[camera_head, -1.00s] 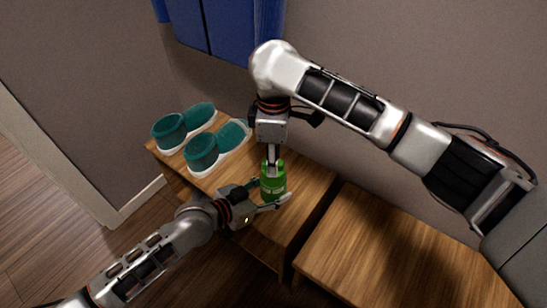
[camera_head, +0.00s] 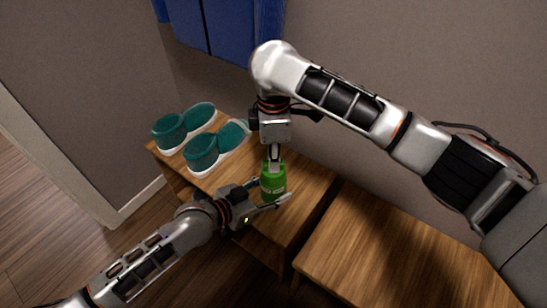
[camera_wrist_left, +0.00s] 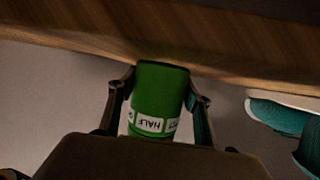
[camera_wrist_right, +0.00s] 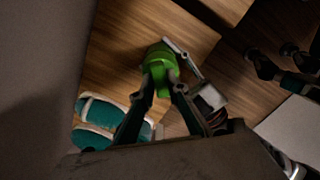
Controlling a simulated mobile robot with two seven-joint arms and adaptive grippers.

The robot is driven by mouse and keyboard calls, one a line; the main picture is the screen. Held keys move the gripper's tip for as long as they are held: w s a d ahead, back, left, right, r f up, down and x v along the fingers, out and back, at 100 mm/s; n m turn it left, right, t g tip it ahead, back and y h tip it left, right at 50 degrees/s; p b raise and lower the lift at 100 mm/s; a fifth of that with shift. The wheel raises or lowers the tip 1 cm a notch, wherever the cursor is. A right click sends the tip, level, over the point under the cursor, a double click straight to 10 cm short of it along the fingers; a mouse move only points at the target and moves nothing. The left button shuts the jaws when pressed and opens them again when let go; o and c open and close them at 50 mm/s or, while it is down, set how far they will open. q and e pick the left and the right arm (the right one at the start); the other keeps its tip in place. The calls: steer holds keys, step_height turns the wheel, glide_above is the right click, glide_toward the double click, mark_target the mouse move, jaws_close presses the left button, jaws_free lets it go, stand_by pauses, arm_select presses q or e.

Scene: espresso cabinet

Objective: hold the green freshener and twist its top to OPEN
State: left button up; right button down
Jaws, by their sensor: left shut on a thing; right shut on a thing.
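The green freshener (camera_head: 273,183) stands upright on the wooden cabinet top near its front edge. My left gripper (camera_head: 272,190) is shut around its body from the front. In the left wrist view the freshener (camera_wrist_left: 158,95) sits between both fingers, and part of a white label reading "HALF" shows upside down. My right gripper (camera_head: 274,156) points down from above and is shut on the top of the freshener. In the right wrist view its fingertips close on the raised green top (camera_wrist_right: 160,62). The label's full reading is hidden.
A blue cabinet (camera_head: 225,30) hangs on the wall above. Another wooden surface (camera_head: 370,250) lies at the right, beyond a dark gap.

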arm_select(q)
steer(key=shift+f, duration=0.1)
arm_select(e)
steer(key=n, duration=0.5)
steer(key=shift+n, duration=0.3)
steer(key=n, duration=1)
steer(key=shift+a+n, duration=0.1)
steer(key=shift+n, duration=0.3)
arm_select(q)
steer(key=shift+a, duration=0.1)
arm_select(e)
steer(key=n, duration=0.5)
steer(key=shift+n, duration=0.3)
steer(key=c, duration=2)
jaws_free()
steer(key=shift+o, duration=0.2)
